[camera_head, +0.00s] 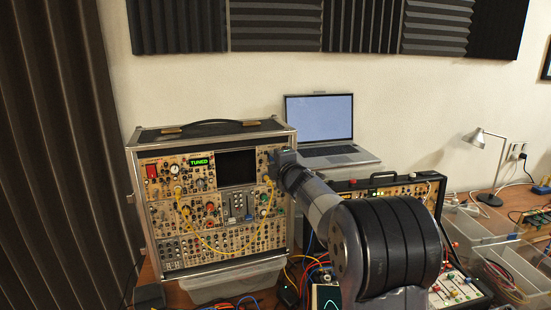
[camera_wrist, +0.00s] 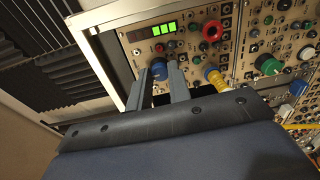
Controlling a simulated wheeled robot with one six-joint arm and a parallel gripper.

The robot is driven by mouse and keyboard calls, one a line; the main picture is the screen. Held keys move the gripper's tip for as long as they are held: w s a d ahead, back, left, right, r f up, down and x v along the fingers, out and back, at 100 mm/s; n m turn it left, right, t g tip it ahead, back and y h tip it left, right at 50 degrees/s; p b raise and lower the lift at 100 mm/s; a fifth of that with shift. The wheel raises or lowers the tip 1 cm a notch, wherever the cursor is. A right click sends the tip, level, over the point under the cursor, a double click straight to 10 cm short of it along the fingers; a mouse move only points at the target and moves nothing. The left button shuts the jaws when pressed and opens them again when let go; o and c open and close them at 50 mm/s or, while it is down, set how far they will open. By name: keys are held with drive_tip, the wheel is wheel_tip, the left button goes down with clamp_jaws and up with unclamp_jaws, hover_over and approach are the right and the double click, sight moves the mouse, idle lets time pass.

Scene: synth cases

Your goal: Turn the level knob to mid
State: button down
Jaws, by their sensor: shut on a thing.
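In the wrist view a small blue knob (camera_wrist: 159,69) sits on the tan synth panel, below a small display (camera_wrist: 165,30) with green bars. My gripper (camera_wrist: 160,72) is shut on this knob, one finger on each side. No label naming the level knob is readable, and the pointer mark on the knob cannot be made out. In the head view my gripper (camera_head: 279,157) is at the upper right of the synth case (camera_head: 218,252); my wrist hides the knob there.
In the head view a yellow cable (camera_head: 203,243) hangs across the case. A laptop (camera_head: 320,121) stands behind my arm.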

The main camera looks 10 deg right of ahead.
drive_tip(key=shift+f+m, duration=0.1)
drive_tip(key=shift+m, duration=0.2)
idle(0.4)
drive_tip(key=c, duration=1.3)
unclamp_jaws()
drive_tip(key=shift+s, duration=0.1)
drive_tip(key=s+d+b, duration=0.2)
drive_tip(key=s, duration=0.8)
drive_tip(key=shift+s+r, duration=0.2)
drive_tip(key=shift+s, duration=0.05)
drive_tip(key=shift+w, duration=0.1)
drive_tip(key=w+a+p, duration=0.2)
drive_tip(key=w, duration=0.8)
drive_tip(key=shift+w+f, duration=0.15)
drive_tip(key=shift+w, duration=0.15)
